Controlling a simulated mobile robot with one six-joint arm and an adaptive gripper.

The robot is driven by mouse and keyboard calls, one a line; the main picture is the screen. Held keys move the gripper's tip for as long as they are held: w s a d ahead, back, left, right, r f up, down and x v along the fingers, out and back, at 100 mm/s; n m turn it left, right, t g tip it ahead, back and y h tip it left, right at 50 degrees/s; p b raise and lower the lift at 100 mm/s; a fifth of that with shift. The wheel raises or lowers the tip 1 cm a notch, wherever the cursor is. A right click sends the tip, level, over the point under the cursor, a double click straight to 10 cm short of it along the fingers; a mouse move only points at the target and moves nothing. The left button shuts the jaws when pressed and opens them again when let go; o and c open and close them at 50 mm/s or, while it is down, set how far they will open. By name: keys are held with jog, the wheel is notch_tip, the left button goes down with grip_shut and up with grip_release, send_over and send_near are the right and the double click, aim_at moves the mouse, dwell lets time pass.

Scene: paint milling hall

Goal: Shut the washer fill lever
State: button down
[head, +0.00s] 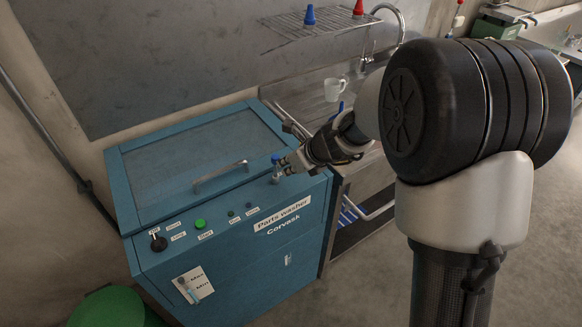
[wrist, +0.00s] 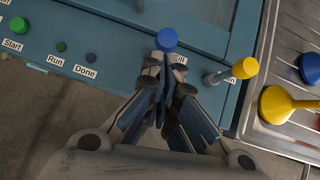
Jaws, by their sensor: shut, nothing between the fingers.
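The parts washer (head: 230,253) is a blue cabinet with a windowed lid, at the left in the head view. A blue-knobbed lever (head: 277,158) stands on its front right top edge. In the wrist view its blue knob (wrist: 166,39) shows just beyond my fingertips, beside a label ending in "ill". Its stem is hidden by my gripper. My gripper (wrist: 170,78) is shut and empty, its fingertips close to the knob; I cannot tell whether they touch. It also shows in the head view (head: 286,168). A yellow-knobbed lever (wrist: 245,68) leans to the right beside a label ending in "in".
The lid handle (head: 221,176) rises behind the lever. Start button (head: 200,224) and a black dial (head: 158,243) are to the left. A steel sink top (wrist: 294,45) with a yellow funnel (wrist: 287,104) adjoins at right. A white mug (head: 335,88) stands behind.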

jog(key=shift+w+a+r+p, duration=0.35)
jog(key=shift+w+a+p, duration=0.1)
jog(key=shift+w+p, duration=0.3)
jog(key=shift+s, duration=0.1)
